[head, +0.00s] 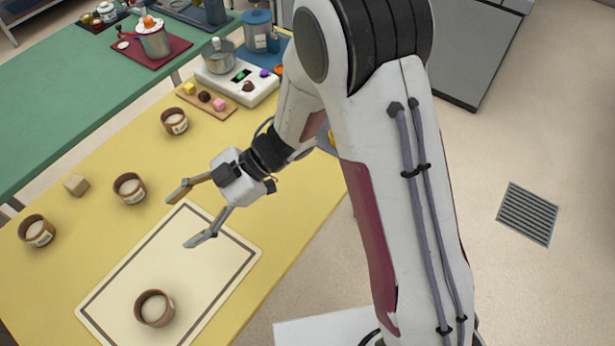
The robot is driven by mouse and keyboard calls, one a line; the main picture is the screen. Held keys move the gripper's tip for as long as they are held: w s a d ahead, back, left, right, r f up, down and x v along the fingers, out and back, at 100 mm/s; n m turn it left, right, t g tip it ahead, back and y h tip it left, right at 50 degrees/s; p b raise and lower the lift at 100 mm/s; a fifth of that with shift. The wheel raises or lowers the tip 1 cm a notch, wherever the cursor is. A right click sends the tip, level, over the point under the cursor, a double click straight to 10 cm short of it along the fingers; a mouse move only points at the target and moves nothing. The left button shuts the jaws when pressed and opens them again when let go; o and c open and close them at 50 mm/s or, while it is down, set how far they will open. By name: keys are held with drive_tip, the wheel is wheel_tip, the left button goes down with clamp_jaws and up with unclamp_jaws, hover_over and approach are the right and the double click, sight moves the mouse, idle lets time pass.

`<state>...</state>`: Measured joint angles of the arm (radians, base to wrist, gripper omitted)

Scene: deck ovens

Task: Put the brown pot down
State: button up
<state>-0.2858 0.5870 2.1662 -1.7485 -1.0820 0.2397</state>
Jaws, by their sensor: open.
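A brown pot (154,308) with pale contents stands upright on the cream mat (131,283) with a dark border line, near the mat's front end. Three similar brown pots stand on the yellow table beyond the mat: one at the far left (37,231), one left of my gripper (130,188) and one farther back (174,121). My gripper (187,218) is open and empty. In the picture its fingers lie over the mat's far end, apart from the pot on the mat. Its height above the mat is hard to tell.
A small tan cube (76,185) lies between two pots. A wooden board (222,114) with small coloured pieces and a white scale (250,93) bearing a lidded pot (219,57) stand at the back. A green table (60,90) lies behind. Much of the mat is bare.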

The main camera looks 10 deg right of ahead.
drive_tip(key=w+d+r+m+t+h, duration=0.1)
drive_tip(key=w+d+r+m+t, duration=0.25)
drive_tip(key=w, duration=0.35)
drive_tip(key=w+d+r+m+t+h, duration=0.2)
drive_tip(key=w+d+r+t, duration=0.25)
drive_tip(key=w, duration=0.25)
drive_tip(key=w+d+r+m+t+h, duration=0.1)
drive_tip(key=d+r+m+t+h, duration=0.2)
drive_tip(key=d+r, duration=0.35)
drive_tip(key=w+d+r+m+t+h, duration=0.1)
drive_tip(key=d+r+m+t+h, duration=0.25)
drive_tip(key=d, duration=0.65)
drive_tip(key=s+d+r+m+g+h, duration=0.35)
drive_tip(key=s+d+m, duration=0.35)
drive_tip(key=s+d, duration=0.4)
drive_tip(key=s+f+m+g, duration=0.1)
drive_tip(key=s+m, duration=0.1)
drive_tip(key=s, duration=0.6)
drive_tip(key=s+a+f+m+g+y, duration=0.1)
drive_tip(key=s+f+m, duration=0.1)
drive_tip(key=s, duration=0.6)
drive_tip(key=shift+s+a+f, duration=0.2)
drive_tip(key=shift+s+f, duration=0.1)
